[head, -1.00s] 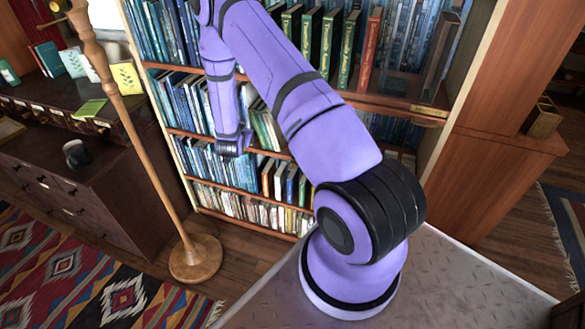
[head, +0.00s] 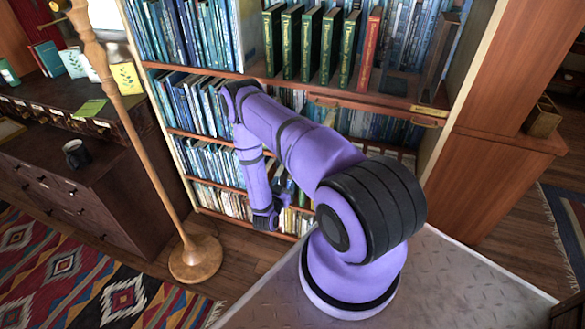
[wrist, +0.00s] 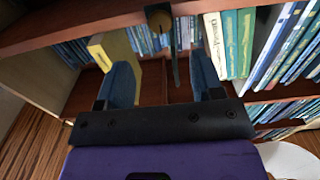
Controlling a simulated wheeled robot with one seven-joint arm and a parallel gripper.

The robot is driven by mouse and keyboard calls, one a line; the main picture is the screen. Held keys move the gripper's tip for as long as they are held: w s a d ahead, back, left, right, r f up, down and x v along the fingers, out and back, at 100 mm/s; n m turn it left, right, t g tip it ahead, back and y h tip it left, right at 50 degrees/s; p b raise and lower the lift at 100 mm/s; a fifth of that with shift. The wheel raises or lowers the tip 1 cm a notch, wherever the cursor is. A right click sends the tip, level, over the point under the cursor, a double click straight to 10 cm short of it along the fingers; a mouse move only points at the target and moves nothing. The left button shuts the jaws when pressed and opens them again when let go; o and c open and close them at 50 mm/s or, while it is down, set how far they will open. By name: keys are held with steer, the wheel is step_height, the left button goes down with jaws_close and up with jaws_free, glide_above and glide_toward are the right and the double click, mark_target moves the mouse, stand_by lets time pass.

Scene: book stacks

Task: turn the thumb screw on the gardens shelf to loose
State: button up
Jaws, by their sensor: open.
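My gripper (wrist: 163,82) is open in the wrist view, with its two blue fingers apart and nothing seen held between them. In the head view, the end of my arm (head: 266,218) is low in front of the bookcase's lower shelves. In the wrist view, a dark rounded fitting (wrist: 158,17) sits at a shelf edge above and beyond the fingers, apart from them. It may be the thumb screw, but I cannot tell, nor read its setting. No thumb screw can be made out in the head view. I cannot tell which shelf is the gardens shelf.
Green books (head: 308,45) and a red book (head: 368,48) stand on an upper shelf. In the wrist view, upright books (wrist: 245,42) are right of the fingers and a yellow-sided book (wrist: 108,55) is left. A wooden lamp stand (head: 196,257) stands left of the bookcase.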

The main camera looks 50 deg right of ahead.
steer(key=x, duration=1)
steer(key=shift+r, duration=0.1)
steer(key=c, duration=0.9)
